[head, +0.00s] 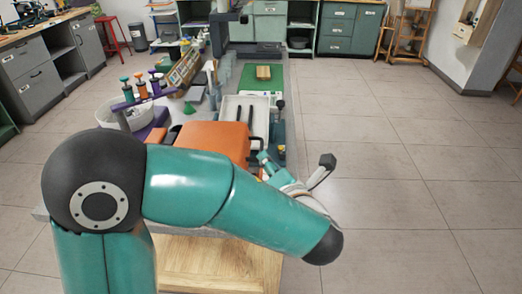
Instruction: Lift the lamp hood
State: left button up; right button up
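I cannot single out a lamp hood for certain in the head view. My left arm comes in from the left and bends across the front of the bench. My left gripper (298,180) is at the bench's right edge, partly hidden behind my own forearm. A dark finger part sticks up on its right side. I cannot see clearly whether its fingers are apart or hold anything. An orange block-like thing (212,137) lies just behind my forearm, left of the gripper, and its lower part is hidden. My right gripper is not in view.
On the bench are a white tray (238,114) with dark tools, a green mat (277,81) with a wooden block, a purple rack (142,99) and a white basket (112,117). A wooden board (215,268) is at the front. The tiled floor (400,150) on the right is clear.

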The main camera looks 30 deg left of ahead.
aim_at(261, 148)
pick_arm(q)
jog(key=x, duration=0.7)
jog(key=shift+w+a+f, duration=0.1)
jog(key=shift+w+a, duration=0.15)
jog(key=shift+a, duration=0.05)
jog(key=shift+c, duration=0.3)
grip_shut()
